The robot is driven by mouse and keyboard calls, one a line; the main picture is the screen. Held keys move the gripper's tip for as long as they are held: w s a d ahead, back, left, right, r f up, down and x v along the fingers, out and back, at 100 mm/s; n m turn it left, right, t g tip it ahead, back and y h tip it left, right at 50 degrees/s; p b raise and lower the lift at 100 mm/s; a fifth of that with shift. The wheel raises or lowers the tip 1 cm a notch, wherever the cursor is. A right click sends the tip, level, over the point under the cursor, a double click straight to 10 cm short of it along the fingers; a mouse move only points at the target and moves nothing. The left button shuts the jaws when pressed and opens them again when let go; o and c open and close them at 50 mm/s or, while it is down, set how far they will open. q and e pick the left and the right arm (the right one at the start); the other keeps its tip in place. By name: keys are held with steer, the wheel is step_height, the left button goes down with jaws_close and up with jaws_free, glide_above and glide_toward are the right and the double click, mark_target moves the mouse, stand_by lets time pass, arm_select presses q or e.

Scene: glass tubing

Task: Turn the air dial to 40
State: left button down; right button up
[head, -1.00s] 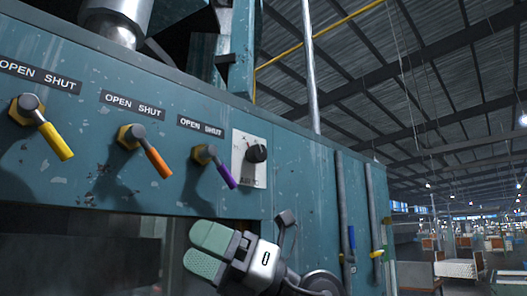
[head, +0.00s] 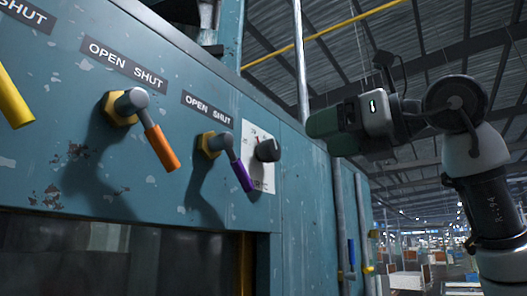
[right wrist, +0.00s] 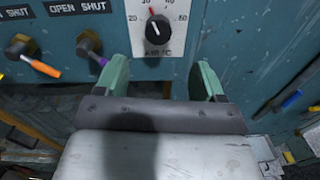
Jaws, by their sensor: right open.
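The air dial (head: 267,150) is a black round knob on a white scale plate on the blue panel. In the right wrist view the dial (right wrist: 157,29) has a white pointer line tilted slightly left of straight up. Its plate (right wrist: 136,42) reads AIR °C below the knob, with 20 at the left and higher numbers at the right. A small red mark sits above the knob. My right gripper (head: 322,122) is raised to the right of the dial. In its wrist view the green fingers (right wrist: 162,82) are spread and empty, below and either side of the dial, apart from it. My left gripper is not in view.
Valve levers with orange (head: 162,147) and purple (head: 243,176) handles stick out left of the dial under OPEN SHUT labels. A yellow handle (head: 14,98) is further left. Grey vertical pipes (head: 341,215) with blue and yellow levers stand to the right.

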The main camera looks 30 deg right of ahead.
mark_target(276, 149)
steer(key=p+x, duration=0.2)
steer(key=x, duration=0.5)
steer(key=shift+w+a+r+p, duration=0.1)
steer(key=shift+w+a+p, duration=0.05)
steer(key=shift+p, duration=0.25)
steer(key=shift+p+x, duration=0.3)
steer(key=shift+x, duration=0.65)
steer(key=shift+c, duration=0.9)
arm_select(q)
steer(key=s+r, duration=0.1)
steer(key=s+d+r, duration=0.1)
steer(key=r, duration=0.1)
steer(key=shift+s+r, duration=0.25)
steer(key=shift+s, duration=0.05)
arm_select(e)
steer(key=c, duration=0.7)
